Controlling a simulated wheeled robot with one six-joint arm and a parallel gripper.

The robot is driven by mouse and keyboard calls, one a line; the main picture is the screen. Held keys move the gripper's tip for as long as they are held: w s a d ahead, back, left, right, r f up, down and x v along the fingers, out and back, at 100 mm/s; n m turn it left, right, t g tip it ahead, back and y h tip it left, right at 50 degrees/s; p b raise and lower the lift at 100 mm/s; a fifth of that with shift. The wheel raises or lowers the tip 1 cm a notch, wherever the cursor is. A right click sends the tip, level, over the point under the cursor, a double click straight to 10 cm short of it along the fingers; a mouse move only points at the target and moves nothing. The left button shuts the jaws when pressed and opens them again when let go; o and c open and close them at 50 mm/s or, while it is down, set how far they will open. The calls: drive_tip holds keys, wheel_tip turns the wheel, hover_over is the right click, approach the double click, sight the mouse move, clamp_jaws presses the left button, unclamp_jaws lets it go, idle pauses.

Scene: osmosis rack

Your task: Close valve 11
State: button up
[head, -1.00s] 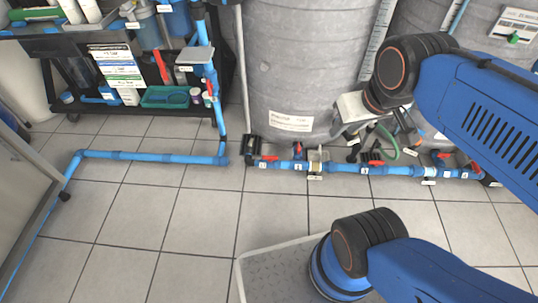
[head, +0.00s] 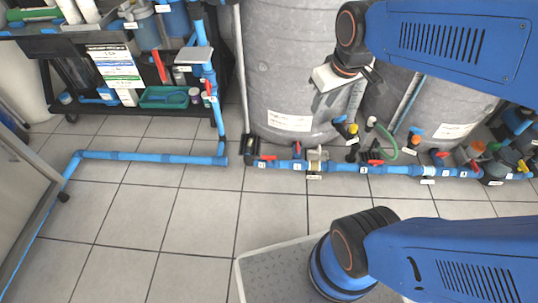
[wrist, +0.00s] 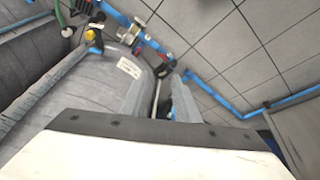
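Several valves with red handles sit on the blue pipe (head: 340,168) along the floor, including a left red handle (head: 265,158), a middle red handle (head: 375,161) and a right red handle (head: 440,154). Another red handle (head: 208,87) is on the upright pipe at left. Small white number tags are too small to read, so I cannot tell which valve is 11. My gripper (head: 333,113) is raised in front of the grey tanks, above the floor pipe. In the wrist view my gripper (wrist: 157,98) has its two grey fingers apart with nothing between them.
A large grey tank (head: 290,60) stands behind the pipe, with another tank (head: 450,108) to its right. A black shelf cart (head: 105,60) with bottles and a green tray (head: 165,97) is at left. A green hose (head: 385,148) loops near the pipe. The tiled floor in front is clear.

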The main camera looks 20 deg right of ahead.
drive_tip(key=w+a+f+n+g, duration=0.1)
drive_tip(key=w+f+n, duration=0.35)
drive_tip(key=w, duration=0.75)
drive_tip(key=n+g, duration=0.3)
drive_tip(key=n, duration=0.4)
hover_over(269, 156)
wheel_tip(269, 156, down, 40)
wheel_tip(269, 156, down, 17)
drive_tip(key=shift+w, duration=0.15)
clamp_jaws()
